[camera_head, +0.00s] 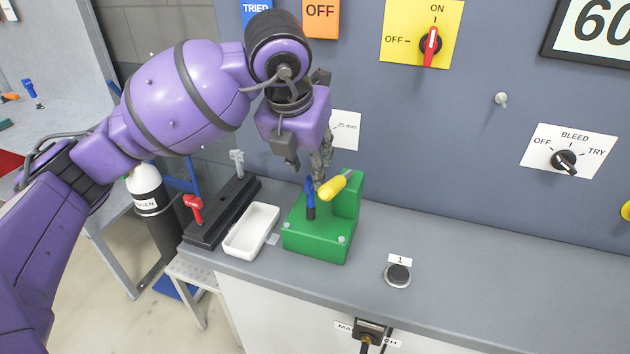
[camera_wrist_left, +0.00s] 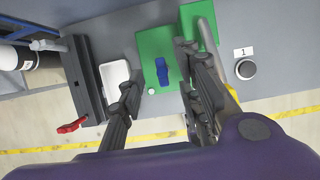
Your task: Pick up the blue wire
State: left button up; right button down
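The blue wire (camera_head: 310,198) looks like a short blue piece standing upright on the low part of a green block (camera_head: 318,242) on the bench. In the left wrist view the blue wire (camera_wrist_left: 161,72) lies between the fingers. My left gripper (camera_head: 319,172) is above and behind the block, pointing down, with its fingers close to the blue piece. In the left wrist view my left gripper (camera_wrist_left: 157,66) is open, with clear gaps on both sides of the blue piece. My right gripper is in neither view.
A yellow handle (camera_head: 333,187) leans at the block's raised part, right beside the blue piece. A white tray (camera_head: 252,229) and a black rack (camera_head: 220,220) with a red piece (camera_head: 193,208) stand to the left. A round button (camera_head: 398,275) is right; the bench beyond is clear.

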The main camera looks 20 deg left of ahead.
aim_at(309, 178)
pick_arm(q)
jog(key=shift+s+f, duration=0.2)
jog(key=shift+f, duration=0.7)
jog(key=x, duration=0.5)
grip_shut()
